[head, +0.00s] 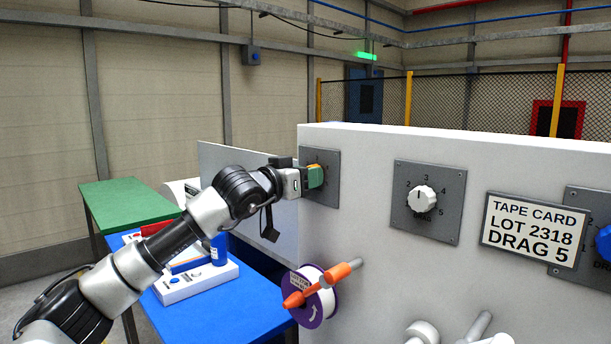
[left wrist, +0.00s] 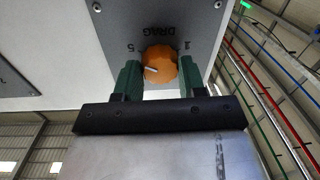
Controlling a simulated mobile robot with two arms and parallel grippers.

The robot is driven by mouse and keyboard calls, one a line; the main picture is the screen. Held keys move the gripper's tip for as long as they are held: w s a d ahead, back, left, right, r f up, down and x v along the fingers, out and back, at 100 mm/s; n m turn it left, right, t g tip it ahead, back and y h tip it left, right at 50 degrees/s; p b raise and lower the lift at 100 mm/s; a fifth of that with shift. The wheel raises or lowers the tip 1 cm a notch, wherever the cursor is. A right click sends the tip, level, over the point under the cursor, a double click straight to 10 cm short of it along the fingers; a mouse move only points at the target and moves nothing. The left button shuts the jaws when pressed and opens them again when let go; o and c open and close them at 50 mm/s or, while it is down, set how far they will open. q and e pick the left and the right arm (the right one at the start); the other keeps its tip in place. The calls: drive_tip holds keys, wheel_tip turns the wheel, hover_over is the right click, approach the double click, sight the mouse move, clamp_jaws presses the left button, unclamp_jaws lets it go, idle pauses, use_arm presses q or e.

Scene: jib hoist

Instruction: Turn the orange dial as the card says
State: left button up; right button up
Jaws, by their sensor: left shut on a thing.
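The orange dial (left wrist: 161,65) sits on a grey plate (left wrist: 165,20) marked DRAG, with 5 and 1 visible upside down in the left wrist view. In the head view the gripper mostly covers the dial. The card (head: 534,233) reads TAPE CARD, LOT 2318, DRAG 5. My right gripper is not in view.
A white dial (head: 421,199) and a partly visible blue dial (head: 604,243) are on the same white panel (head: 375,250). A purple-rimmed reel (head: 322,303) with an orange handle juts out below. A blue table (head: 245,312) with items stands left, under my left arm.

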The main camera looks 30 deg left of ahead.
use_arm(q)
drive_tip(key=shift+f, duration=0.2)
idle(0.3)
drive_tip(key=o, duration=0.9)
drive_tip(key=shift+r, duration=0.1)
drive_tip(key=b+v, duration=0.3)
drive_tip(key=v, duration=0.7)
drive_tip(key=shift+s+a+b, duration=0.1)
drive_tip(key=shift+s+b, duration=0.2)
drive_tip(key=shift+s, duration=0.1)
